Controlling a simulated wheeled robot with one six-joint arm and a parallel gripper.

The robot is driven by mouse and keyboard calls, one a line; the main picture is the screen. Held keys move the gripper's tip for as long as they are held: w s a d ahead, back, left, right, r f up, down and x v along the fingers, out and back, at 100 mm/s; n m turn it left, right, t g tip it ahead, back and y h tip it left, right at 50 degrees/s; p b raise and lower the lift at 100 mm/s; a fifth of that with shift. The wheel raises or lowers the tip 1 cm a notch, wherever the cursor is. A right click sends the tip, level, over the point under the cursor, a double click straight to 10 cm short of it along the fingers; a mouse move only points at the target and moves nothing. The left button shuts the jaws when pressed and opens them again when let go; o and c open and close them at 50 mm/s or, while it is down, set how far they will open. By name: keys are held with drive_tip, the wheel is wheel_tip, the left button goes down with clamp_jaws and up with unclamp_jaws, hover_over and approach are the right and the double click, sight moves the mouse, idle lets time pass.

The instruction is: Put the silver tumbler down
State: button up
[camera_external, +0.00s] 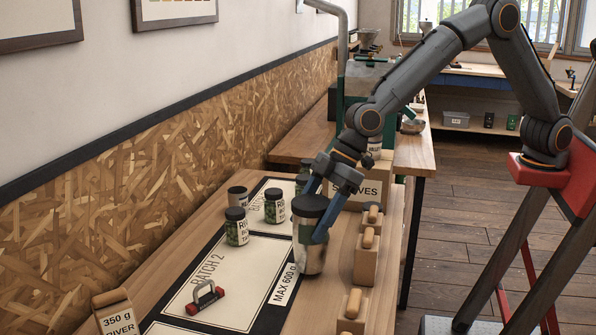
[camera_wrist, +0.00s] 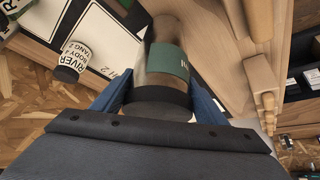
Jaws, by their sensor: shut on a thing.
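My gripper (camera_external: 317,208) has blue fingers shut on the silver tumbler (camera_external: 311,256), around its dark lid end. The tumbler is a shiny cylinder, roughly upright, over the right edge of the mat near "MAX 600 g". I cannot tell whether its base touches the surface. In the wrist view the tumbler (camera_wrist: 165,38) extends away between the fingers, with a teal label band and a dark lid nearest me. Part of its side is hidden by a finger in the outside view.
Green-labelled jars stand on the mat, one (camera_external: 237,228) at left and another (camera_external: 274,207) behind. A red-and-black handled weight (camera_external: 206,298) lies on the Batch 2 area (camera_external: 240,268). Wooden blocks (camera_external: 366,262) line the right side. A "350 g RIVER" sign (camera_external: 117,318) stands front left. Batch 2's middle is clear.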

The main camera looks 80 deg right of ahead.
drive_tip(key=shift+f, duration=0.8)
drive_tip(key=o, duration=1.6)
drive_tip(key=shift+f, duration=0.1)
drive_tip(key=shift+s+d+r, duration=0.1)
drive_tip(key=shift+r, duration=0.4)
drive_tip(key=b+v, duration=0.2)
drive_tip(key=v, duration=0.9)
drive_tip(key=shift+r, duration=0.1)
